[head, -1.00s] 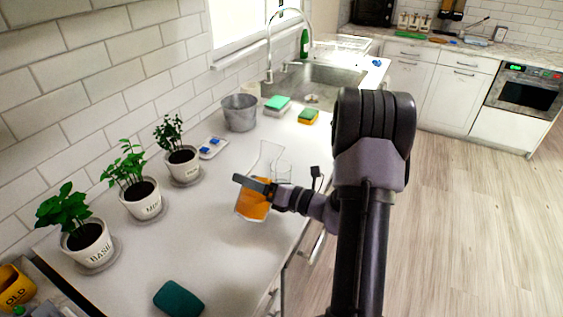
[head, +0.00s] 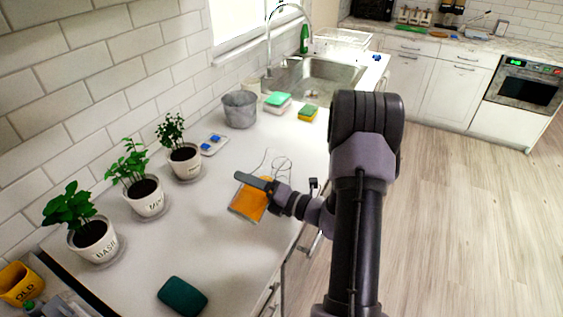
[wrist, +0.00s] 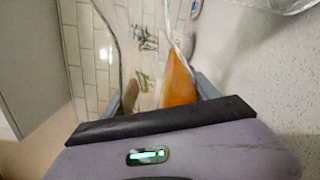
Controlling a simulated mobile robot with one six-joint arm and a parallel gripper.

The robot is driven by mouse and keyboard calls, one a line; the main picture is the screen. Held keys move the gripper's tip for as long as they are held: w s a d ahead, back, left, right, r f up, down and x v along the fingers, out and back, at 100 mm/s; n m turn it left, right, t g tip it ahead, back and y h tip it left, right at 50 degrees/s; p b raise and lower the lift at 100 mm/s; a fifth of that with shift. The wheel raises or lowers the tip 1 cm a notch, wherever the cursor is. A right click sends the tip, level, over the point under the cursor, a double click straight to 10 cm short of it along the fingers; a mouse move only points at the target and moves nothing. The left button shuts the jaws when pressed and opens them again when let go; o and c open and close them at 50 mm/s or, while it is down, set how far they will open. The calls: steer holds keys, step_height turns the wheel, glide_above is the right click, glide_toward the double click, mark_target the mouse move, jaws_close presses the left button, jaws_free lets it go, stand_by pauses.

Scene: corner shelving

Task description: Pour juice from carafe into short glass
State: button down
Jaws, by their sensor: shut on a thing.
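My gripper (head: 252,181) is shut on the clear carafe (head: 247,211), which holds orange juice in its lower part. The carafe is tilted, with its mouth toward the back right, near the short glass (head: 282,168). The glass is clear and partly hidden behind my gripper and the carafe; I cannot tell whether any juice is in it. In the wrist view the orange juice (wrist: 178,82) lies along one side of the carafe between my fingers. A clear glass rim (wrist: 285,4) shows at the top right there.
Potted herbs (head: 143,196) stand along the wall at left. A metal bucket (head: 239,110), sponges (head: 308,113) and the sink (head: 318,80) are farther back. A dark green sponge-like block (head: 183,296) lies at the front. The counter between pots and carafe is clear.

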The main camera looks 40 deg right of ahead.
steer(key=shift+r+m+p, duration=0.35)
steer(key=shift+m+p, duration=0.15)
steer(key=shift+w+d+r+m+p, duration=0.1)
steer(key=shift+d+r+m+p, duration=0.15)
steer(key=shift+r+m+p, duration=0.7)
stand_by(2.3)
steer(key=shift+f+n, duration=0.35)
steer(key=shift+f, duration=0.1)
